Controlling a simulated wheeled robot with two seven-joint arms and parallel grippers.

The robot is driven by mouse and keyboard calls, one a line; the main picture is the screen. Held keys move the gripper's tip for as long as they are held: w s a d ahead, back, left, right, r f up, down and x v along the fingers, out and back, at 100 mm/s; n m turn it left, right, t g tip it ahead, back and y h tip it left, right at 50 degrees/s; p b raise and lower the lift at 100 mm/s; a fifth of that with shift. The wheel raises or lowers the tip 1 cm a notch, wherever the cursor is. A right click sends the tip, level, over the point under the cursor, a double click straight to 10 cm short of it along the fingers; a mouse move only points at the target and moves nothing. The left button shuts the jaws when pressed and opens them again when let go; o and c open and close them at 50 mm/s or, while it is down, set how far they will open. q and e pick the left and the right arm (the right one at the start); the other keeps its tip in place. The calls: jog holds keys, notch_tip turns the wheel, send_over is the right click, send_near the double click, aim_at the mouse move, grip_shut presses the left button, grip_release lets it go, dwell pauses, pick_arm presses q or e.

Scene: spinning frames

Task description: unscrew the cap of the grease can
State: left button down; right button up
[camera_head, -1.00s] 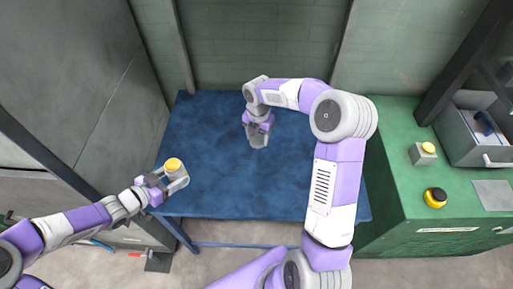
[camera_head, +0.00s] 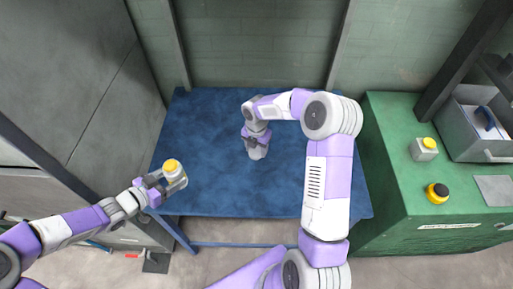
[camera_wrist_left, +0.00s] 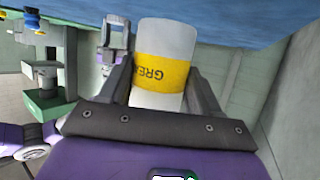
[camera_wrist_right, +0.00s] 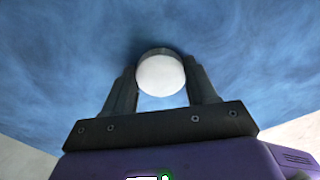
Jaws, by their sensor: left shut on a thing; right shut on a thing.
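The grease can (camera_wrist_left: 165,62) is white with a yellow band, its lettering upside down in the left wrist view. My left gripper (camera_head: 161,180) is shut around its side and holds it over the table's left front edge. In the head view the can (camera_head: 178,180) has a round yellow top face. My right gripper (camera_head: 257,151) points down over the middle of the table, apart from the can. It is shut on a white round piece (camera_wrist_right: 160,76) that looks like the cap. Whether this piece touches the table cannot be told.
The blue table (camera_head: 210,185) is otherwise bare. Walls stand at the back and left.

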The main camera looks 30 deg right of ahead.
jog(key=o, duration=1.2)
jog(key=shift+c, duration=0.2)
